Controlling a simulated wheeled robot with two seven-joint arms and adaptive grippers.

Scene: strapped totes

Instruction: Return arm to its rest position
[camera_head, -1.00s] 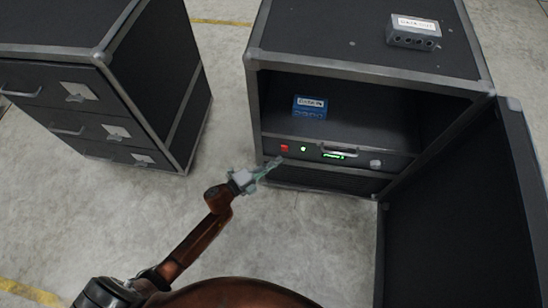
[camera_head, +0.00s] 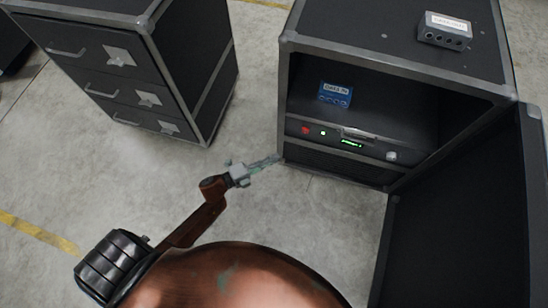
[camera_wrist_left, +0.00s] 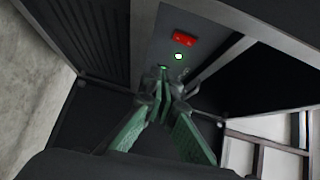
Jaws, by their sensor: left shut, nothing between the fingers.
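My left gripper (camera_head: 268,163) is shut and empty in the head view. It is in front of the lower left corner of the open black cabinet (camera_head: 400,78), over the floor. The same red button (camera_head: 305,130) shows on the cabinet's panel in the head view. My left arm (camera_head: 190,228) reaches up from the lower left. My right gripper is in neither view.
A blue box (camera_head: 335,95) sits on the cabinet's shelf, and a grey box (camera_head: 445,30) on its top. The cabinet door (camera_head: 465,215) hangs open at right. A black drawer cabinet (camera_head: 110,75) stands at left. Bare floor (camera_head: 110,190) lies between it and my arm.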

